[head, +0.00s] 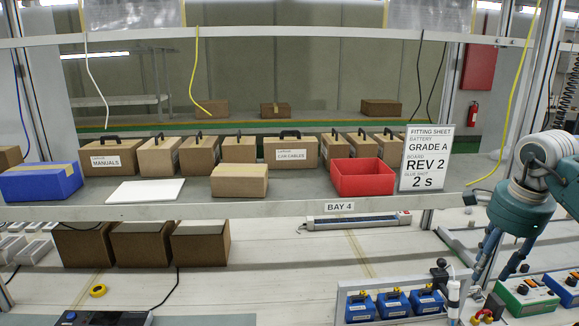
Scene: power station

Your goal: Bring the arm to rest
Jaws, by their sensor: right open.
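My right gripper (490,272) is at the right side of the head view, on a teal and grey arm that comes in from the right edge. Its two blue fingers point down and stand apart, with nothing between them. My left gripper is not in view.
A yellow tape roll (97,290) lies at the lower left.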

